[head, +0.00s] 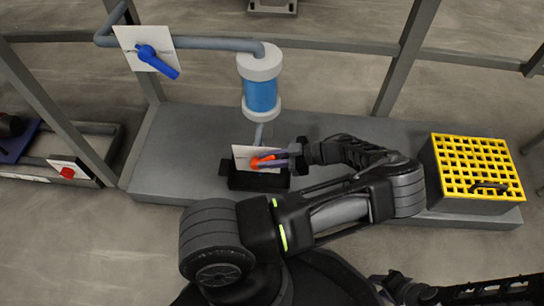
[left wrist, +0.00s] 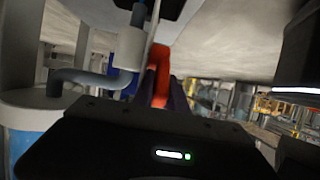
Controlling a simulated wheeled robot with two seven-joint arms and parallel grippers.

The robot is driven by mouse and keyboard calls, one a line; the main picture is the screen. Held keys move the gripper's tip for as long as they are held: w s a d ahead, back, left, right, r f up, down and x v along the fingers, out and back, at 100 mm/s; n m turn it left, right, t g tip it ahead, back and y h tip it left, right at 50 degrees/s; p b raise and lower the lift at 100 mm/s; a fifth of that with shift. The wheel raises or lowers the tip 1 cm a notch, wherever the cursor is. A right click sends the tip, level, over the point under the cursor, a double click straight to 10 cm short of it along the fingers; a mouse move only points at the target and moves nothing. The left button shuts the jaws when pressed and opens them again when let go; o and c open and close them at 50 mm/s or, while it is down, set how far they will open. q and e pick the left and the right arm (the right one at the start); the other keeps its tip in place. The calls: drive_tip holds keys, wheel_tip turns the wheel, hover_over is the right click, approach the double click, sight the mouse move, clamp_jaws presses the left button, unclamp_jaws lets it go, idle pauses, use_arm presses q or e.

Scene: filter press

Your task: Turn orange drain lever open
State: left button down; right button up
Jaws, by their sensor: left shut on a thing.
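The orange drain lever (head: 262,161) is in front of a white plate (head: 242,152) on a black box, below the blue-and-white filter housing (head: 260,92). My left gripper (head: 278,159) reaches it from the right, its purple-grey fingers shut on the lever. In the left wrist view the lever (left wrist: 160,75) stands upright between the fingers (left wrist: 168,95), and its lower part is hidden by them. My right gripper (head: 395,287) is low at the right of the head view, far from the lever; its fingers are not clear.
A blue lever (head: 158,60) sits on a white plate on the pipe at upper left. A yellow grid-topped box (head: 475,165) stands at the right end of the grey platform (head: 180,160). Grey frame posts (head: 405,55) rise behind. A red knob (head: 67,172) is at far left.

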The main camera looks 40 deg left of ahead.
use_arm(q)
drive_tip(key=shift+f, duration=0.1)
drive_tip(key=c, duration=1.3)
unclamp_jaws()
drive_tip(key=shift+c, duration=0.2)
drive_tip(key=shift+a, duration=0.1)
